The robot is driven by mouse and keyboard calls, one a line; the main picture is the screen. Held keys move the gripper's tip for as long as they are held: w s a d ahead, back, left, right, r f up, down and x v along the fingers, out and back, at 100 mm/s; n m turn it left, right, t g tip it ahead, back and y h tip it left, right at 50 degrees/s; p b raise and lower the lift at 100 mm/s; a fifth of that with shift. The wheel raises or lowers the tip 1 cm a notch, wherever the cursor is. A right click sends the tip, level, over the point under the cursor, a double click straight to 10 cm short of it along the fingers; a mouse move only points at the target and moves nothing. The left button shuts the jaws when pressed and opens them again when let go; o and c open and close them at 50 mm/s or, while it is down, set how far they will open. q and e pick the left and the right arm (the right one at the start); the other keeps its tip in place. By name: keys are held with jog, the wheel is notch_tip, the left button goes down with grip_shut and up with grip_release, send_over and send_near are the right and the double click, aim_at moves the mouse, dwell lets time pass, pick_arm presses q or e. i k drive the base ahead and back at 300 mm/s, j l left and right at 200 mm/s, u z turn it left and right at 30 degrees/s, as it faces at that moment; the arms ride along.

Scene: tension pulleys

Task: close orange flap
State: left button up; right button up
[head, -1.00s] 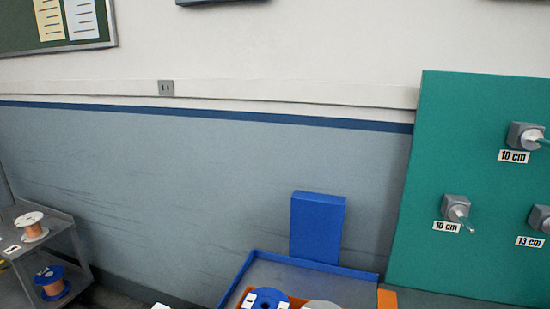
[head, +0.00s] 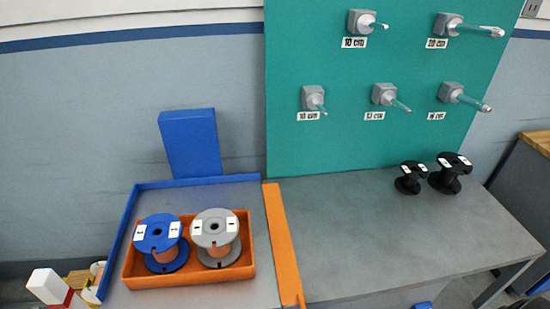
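The orange flap (head: 281,235) is a long narrow orange strip along the right side of the blue-edged grey tray area (head: 195,194) on the table. It runs from near the back board towards the front edge. I cannot tell from this view whether it stands upright or leans. An orange bin (head: 131,268) left of the flap holds a blue spool (head: 160,240) and a grey spool (head: 214,228), both with copper wire. Neither of my grippers shows in the head view.
A teal board (head: 340,150) with several labelled pegs stands behind the table. Two black spools (head: 450,172) sit at the table's back right. The grey tabletop (head: 400,235) right of the flap is clear. A blue block (head: 190,142) rises behind the tray, and small items (head: 50,288) lie at lower left.

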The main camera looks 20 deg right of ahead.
aim_at(290, 290)
jog(key=l+z, duration=0.25)
jog(key=i+l+z, duration=0.25)
jog(key=k+l, duration=0.95)
jog(key=l+u, duration=0.05)
